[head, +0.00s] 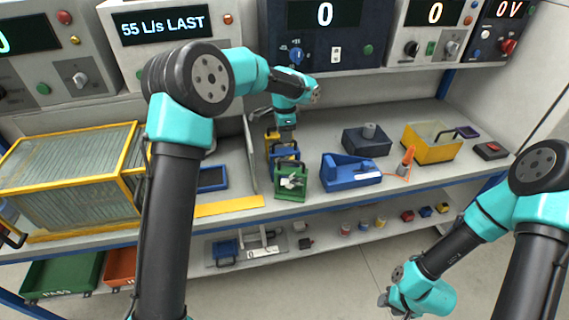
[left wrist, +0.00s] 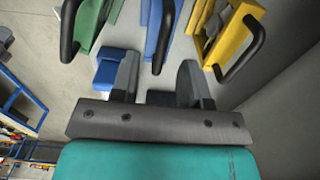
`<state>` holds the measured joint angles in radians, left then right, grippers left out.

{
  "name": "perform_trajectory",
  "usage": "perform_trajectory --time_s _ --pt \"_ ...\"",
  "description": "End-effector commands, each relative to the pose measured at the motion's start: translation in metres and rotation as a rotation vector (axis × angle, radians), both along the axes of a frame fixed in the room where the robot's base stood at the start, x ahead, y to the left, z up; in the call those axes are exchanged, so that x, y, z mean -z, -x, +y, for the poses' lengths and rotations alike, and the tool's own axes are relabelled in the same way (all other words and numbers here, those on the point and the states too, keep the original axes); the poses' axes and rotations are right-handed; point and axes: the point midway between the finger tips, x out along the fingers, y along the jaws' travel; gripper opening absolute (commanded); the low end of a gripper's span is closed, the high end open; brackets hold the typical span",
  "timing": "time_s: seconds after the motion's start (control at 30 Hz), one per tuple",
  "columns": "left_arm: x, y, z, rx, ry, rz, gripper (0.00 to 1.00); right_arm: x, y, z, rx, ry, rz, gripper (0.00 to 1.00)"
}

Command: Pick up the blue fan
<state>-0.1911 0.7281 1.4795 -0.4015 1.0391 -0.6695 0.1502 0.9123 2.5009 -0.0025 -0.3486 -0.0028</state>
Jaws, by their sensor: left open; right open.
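The blue fan (head: 284,152) stands on the bench between the green fan (head: 291,182) and the yellow fan (head: 273,137). In the left wrist view the blue fan (left wrist: 156,30) has a black loop handle and lies just ahead of the finger gap, with the green fan (left wrist: 90,22) at left and the yellow fan (left wrist: 228,32) at right. My left gripper (head: 286,128) points down just above the blue fan. Its two fingers (left wrist: 159,80) are apart with nothing held between them. My right gripper (head: 390,300) is open and empty, low at the right, away from the bench.
A blue holder (head: 350,174) sits right of the fans. A dark box (head: 366,142) and a yellow bin (head: 430,148) are further right. A yellow-framed glass case (head: 75,180) stands at left. Instrument panels (head: 324,40) line the back.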

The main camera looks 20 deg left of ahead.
Motion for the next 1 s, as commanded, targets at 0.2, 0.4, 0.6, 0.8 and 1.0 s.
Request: perform_trajectory --time_s 0.2,0.4,0.6,0.8,1.0 --pt "0.031 -0.001 0.000 -0.001 0.000 0.004 0.41 0.000 0.000 0.000 0.000 0.000 0.000 0.43" --pt "0.044 -0.002 0.000 -0.001 -0.001 -0.003 0.41 0.000 0.000 0.000 0.000 0.000 0.000 0.43" --pt "0.044 -0.002 0.000 -0.001 -0.001 -0.003 0.41 0.000 0.000 0.000 0.000 0.000 0.000 0.43" --pt "0.044 -0.002 0.000 -0.001 -0.001 -0.003 0.41 0.000 0.000 0.000 0.000 0.000 0.000 0.43" --pt "0.043 -0.002 0.000 0.000 -0.001 -0.003 0.26 0.000 0.000 0.000 0.000 0.000 0.000 0.43"
